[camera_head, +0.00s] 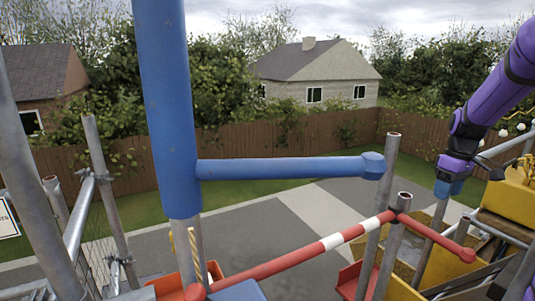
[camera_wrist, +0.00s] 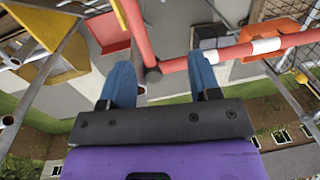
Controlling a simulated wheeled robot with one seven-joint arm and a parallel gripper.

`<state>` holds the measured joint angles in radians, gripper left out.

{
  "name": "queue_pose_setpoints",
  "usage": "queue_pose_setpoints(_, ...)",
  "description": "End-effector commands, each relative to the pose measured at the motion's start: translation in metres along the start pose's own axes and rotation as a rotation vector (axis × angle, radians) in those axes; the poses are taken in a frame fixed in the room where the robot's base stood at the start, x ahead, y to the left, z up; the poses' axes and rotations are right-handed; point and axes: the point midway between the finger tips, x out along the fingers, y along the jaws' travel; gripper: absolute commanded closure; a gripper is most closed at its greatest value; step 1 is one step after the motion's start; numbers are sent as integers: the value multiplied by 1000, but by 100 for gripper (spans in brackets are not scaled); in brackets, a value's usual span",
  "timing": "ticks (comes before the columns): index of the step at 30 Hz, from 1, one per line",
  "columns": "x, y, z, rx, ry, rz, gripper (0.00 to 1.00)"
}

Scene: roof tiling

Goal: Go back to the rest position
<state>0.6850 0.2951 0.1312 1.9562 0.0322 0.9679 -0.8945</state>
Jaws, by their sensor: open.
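My gripper (camera_head: 450,184) hangs at the right of the head view, below my purple arm, with its blue fingers pointing down. In the wrist view my gripper (camera_wrist: 163,75) shows two blue fingers spread apart. No object is held between them. A red-and-white rail (camera_wrist: 230,53) and a joining red pole (camera_wrist: 137,30) pass beyond the fingertips there. I cannot tell how far the fingers are from them.
The red-and-white guard rail (camera_head: 290,261) slopes across the lower middle. Grey scaffold poles (camera_head: 378,210) stand near its right end. A yellow container (camera_head: 505,210) is at the right. Paving, a wooden fence (camera_head: 270,151) and houses (camera_head: 318,75) lie beyond.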

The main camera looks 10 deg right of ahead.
Motion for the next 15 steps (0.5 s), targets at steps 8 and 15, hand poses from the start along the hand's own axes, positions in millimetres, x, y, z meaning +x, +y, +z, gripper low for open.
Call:
queue_pose_setpoints(8,-61,-101,-1,60,57,114,43)
queue_pose_setpoints(15,-94,-181,19,119,141,181,43)
